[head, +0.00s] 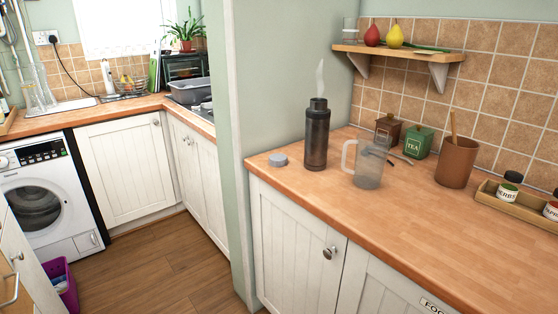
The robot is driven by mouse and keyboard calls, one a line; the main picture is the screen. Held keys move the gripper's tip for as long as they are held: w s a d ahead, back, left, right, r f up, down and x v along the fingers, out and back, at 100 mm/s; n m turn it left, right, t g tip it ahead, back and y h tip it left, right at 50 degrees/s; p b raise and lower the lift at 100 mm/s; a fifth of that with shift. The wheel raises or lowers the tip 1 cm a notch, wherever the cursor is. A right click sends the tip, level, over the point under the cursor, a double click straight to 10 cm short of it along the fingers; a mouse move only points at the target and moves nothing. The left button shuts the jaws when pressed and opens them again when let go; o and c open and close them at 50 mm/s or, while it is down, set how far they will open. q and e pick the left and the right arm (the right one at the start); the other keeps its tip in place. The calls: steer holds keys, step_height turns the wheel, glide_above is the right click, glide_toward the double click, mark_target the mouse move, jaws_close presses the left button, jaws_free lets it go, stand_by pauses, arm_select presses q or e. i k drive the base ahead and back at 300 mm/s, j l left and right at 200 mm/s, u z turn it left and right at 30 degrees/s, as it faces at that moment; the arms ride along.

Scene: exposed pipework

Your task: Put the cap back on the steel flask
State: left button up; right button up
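The flask (317,140) stands upright near the left end of the wooden counter. It looks dark grey with a black neck, and pale steam rises from its top. A small round grey cap (278,160) lies on the counter just left of the flask, apart from it and close to the counter's left end. Neither of my grippers shows in the head view.
A clear mug or jug (369,168) stands close right of the flask. Behind are a brown canister (388,128) and a green tea canister (418,142). A brown pot (457,163) and a jar tray (515,203) stand farther right. The front counter is clear.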

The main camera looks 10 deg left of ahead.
mark_target(317, 120)
steer(key=i+j+z, duration=0.25)
steer(key=i+z, duration=0.1)
steer(key=z, duration=0.15)
steer(key=i+j+z, duration=0.1)
steer(key=j+z, duration=0.7)
steer(key=j, duration=0.25)
steer(key=i, duration=0.05)
